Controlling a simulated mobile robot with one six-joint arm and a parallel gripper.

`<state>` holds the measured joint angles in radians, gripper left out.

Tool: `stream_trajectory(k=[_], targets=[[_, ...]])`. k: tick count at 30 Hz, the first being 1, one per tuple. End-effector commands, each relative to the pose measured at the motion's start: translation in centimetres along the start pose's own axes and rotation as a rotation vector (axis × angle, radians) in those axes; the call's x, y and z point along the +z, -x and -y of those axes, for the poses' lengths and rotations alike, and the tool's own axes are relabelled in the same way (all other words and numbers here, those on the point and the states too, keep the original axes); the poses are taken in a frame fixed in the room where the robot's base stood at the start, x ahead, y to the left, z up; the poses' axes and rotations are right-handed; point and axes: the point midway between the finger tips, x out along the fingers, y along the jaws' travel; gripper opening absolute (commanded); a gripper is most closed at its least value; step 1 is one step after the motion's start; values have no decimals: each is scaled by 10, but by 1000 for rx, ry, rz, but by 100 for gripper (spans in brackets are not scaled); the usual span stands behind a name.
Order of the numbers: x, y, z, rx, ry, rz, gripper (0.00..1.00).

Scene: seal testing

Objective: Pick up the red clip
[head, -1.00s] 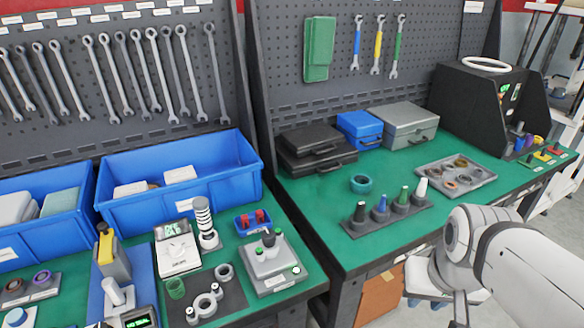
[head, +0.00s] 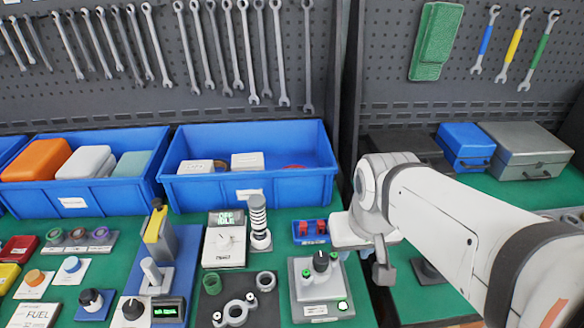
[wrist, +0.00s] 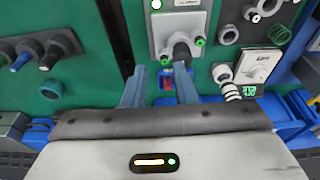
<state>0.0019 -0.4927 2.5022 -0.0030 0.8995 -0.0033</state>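Two red clips (head: 312,227) stand side by side in a small blue holder (head: 312,240) on the left bench, behind a grey test fixture (head: 320,285). In the wrist view, a little red of the clips (wrist: 168,82) and the blue holder show beyond and between my fingers, partly hidden. My gripper (wrist: 160,78) is open, its two blue-grey fingers apart with nothing held. In the head view, my gripper (head: 382,268) is just right of the holder, near the gap between benches. Its fingers are mostly hidden there by my wrist.
The grey fixture with a black knob and green-tipped ports is close by. A coiled white-and-black post (head: 258,222) and a meter (head: 225,240) stand to the left. A large blue bin (head: 250,190) is behind. Toolboxes (head: 525,150) sit on the right bench.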

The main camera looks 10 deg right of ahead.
Motion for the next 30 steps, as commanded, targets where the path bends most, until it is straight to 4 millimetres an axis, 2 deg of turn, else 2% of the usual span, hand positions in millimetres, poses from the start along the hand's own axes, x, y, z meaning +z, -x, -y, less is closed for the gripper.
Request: stream_trajectory(k=[10,14,15,16,20,23,30], targets=[[-1,0,0,0,0,1,25],[-14,2,0,0,2,13,25],[-22,2,12,0,0,21,25],[-29,2,15,1,1,27,25],[-68,-5,16,0,9,61,25],[-99,-18,16,-1,16,89,25],[-163,-70,14,-4,32,154,25]])
